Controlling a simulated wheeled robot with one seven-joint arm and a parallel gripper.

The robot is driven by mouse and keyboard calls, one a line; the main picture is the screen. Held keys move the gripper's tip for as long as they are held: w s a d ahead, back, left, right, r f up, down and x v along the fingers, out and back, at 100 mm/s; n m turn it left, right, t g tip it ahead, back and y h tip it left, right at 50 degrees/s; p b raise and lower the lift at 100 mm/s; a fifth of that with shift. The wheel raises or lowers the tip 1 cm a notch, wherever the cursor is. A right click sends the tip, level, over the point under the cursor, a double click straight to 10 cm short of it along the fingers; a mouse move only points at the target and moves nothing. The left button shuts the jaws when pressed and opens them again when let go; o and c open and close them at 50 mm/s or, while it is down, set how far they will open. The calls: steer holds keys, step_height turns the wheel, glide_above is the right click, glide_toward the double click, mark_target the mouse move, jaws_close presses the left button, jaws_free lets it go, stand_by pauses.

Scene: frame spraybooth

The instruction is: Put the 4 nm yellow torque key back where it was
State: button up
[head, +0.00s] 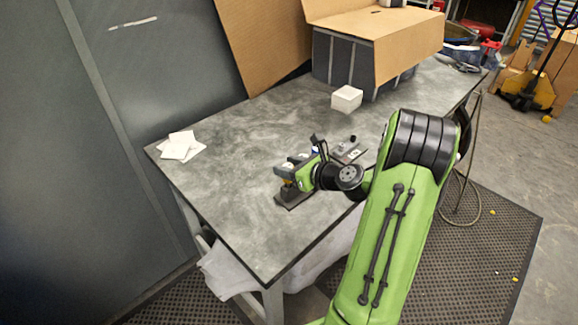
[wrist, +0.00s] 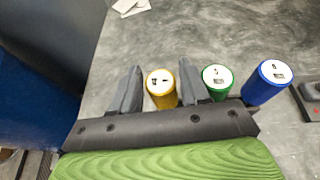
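The yellow torque key (wrist: 161,88) has a white round top with dark marks. In the wrist view it stands between my gripper's two grey fingers (wrist: 161,86), with a narrow gap showing at each side, so my gripper looks open around it. A green key (wrist: 217,82) stands just right of the right finger, and a blue key (wrist: 266,84) is further right. In the head view my gripper (head: 297,168) is low over a dark base (head: 294,199) near the table's front edge. A yellow bit (head: 287,183) shows below it. The keys' lower ends are hidden.
A dark flat device (head: 349,152) lies right of my gripper on the grey table (head: 240,140). A white block (head: 347,98) stands further back, before a cardboard-topped box (head: 375,40). White papers (head: 181,146) lie at the left. The table's middle is clear.

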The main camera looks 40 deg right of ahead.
steer(key=shift+r, duration=0.25)
steer(key=p+v, duration=0.2)
steer(key=v, duration=1)
steer(key=s+a+r+n+g, duration=0.2)
steer(key=a+n+g, duration=0.5)
steer(key=a+n, duration=1.25)
steer(key=s+a+r+n+h, duration=0.1)
steer(key=s+r+n, duration=0.1)
steer(key=s+n, duration=0.4)
steer(key=s+a+r+n+h, duration=0.1)
steer(key=s+a+r+n, duration=0.1)
steer(key=s+n, duration=0.3)
steer(key=n, duration=0.3)
steer(key=shift+s+a+r+g, duration=0.25)
steer(key=shift+s+r+g, duration=0.05)
steer(key=shift+s+g, duration=0.1)
steer(key=shift+n, duration=0.25)
